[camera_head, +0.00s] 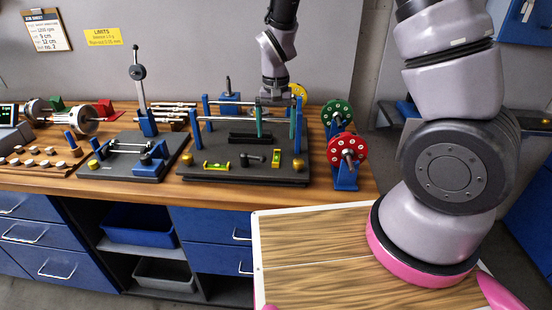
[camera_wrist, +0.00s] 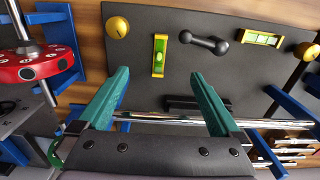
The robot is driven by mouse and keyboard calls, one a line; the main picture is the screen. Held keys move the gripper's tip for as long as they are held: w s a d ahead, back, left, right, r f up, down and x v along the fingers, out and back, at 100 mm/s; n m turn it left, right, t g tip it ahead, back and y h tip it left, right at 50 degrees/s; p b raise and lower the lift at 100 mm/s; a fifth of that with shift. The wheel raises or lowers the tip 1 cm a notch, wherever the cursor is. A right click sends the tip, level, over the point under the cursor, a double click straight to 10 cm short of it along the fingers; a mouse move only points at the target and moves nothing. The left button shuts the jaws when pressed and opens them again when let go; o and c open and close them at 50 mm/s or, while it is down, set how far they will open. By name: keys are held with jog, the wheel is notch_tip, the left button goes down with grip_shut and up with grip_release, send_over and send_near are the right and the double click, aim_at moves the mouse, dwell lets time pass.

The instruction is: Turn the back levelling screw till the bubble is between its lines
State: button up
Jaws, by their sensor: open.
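The black base plate (camera_head: 235,178) lies on the bench with two brass levelling screws at its front corners, left (camera_head: 187,159) and right (camera_head: 298,164). Both front screws show in the wrist view, one at the upper left (camera_wrist: 117,27) and one at the right edge (camera_wrist: 307,50). I see no back levelling screw; my arm and the rods may hide it. One spirit level (camera_wrist: 160,55) lies front to back and another (camera_wrist: 258,37) lies crosswise; their bubbles are too small to read. My gripper (camera_wrist: 159,78) is open, its green fingers apart and empty, above the plate's back part.
A black double-ended handle (camera_wrist: 203,42) lies on the plate between the levels. Steel rods on blue posts cross the plate near my fingers. A red disc (camera_head: 341,151) and a green disc (camera_head: 337,113) stand at the right. A smaller balancing stand (camera_head: 130,170) is at the left.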

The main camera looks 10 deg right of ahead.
notch_tip(320, 180, up, 10)
jog(key=s+d+r+m+t+y, duration=0.1)
jog(key=s+d+r+t+y, duration=0.3)
jog(key=d+r, duration=0.8)
jog(key=s+d+r+m+t+h, duration=0.1)
jog(key=s+d+r+t+h, duration=0.1)
jog(key=s+r, duration=0.7)
jog(key=shift+s+d+t, duration=0.6)
jog(key=shift+s+d, duration=0.35)
jog(key=shift+d, duration=0.3)
